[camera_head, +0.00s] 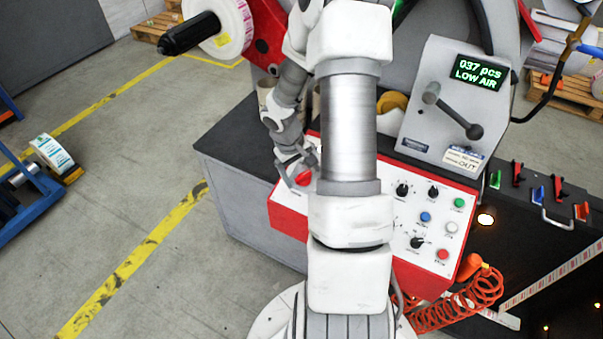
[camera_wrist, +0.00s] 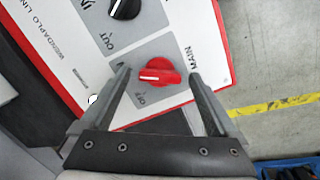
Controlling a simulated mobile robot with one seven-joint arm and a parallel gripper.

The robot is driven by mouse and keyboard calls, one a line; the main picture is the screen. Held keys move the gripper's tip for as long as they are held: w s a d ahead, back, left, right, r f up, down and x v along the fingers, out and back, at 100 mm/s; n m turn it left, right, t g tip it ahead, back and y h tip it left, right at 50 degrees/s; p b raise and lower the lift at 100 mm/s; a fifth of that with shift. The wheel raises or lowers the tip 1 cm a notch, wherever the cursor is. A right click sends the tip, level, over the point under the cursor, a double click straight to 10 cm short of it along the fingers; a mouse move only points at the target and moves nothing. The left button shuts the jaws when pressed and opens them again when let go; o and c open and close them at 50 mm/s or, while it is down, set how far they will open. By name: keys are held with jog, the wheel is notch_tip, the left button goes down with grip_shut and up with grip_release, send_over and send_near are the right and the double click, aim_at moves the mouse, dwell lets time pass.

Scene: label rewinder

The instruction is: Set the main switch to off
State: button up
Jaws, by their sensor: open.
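The main switch is a red rotary knob (camera_wrist: 158,76) on a grey label plate marked MAIN, at the corner of the white control panel (camera_wrist: 205,30). A white mark on the knob's bar points left in the wrist view. A small label (camera_wrist: 140,98) lies below left of the knob, too small to read surely. My gripper (camera_wrist: 159,75) is open, with one finger on each side of the knob; whether either touches it I cannot tell. In the head view the red knob (camera_head: 303,177) sits at the panel's left end, partly covered by my gripper (camera_head: 297,166).
A black knob (camera_wrist: 125,8) is beside the main switch. The panel's right part has more black knobs (camera_head: 402,190) and green, blue, white and red buttons (camera_head: 443,254). A tilted display (camera_head: 478,70) reads "037 pcs LOW AIR". Open floor (camera_head: 130,190) lies left of the machine.

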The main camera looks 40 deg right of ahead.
jog(key=c, duration=1.4)
jog(key=n+h+b, duration=0.1)
jog(key=n, duration=0.4)
jog(key=shift+a+n, duration=0.1)
jog(key=shift+n, duration=0.3)
jog(key=n, duration=0.5)
jog(key=shift+n+t+h+b, duration=0.3)
jog(key=shift+n+b, duration=0.05)
jog(key=shift+n, duration=0.35)
jog(key=o, duration=1.4)
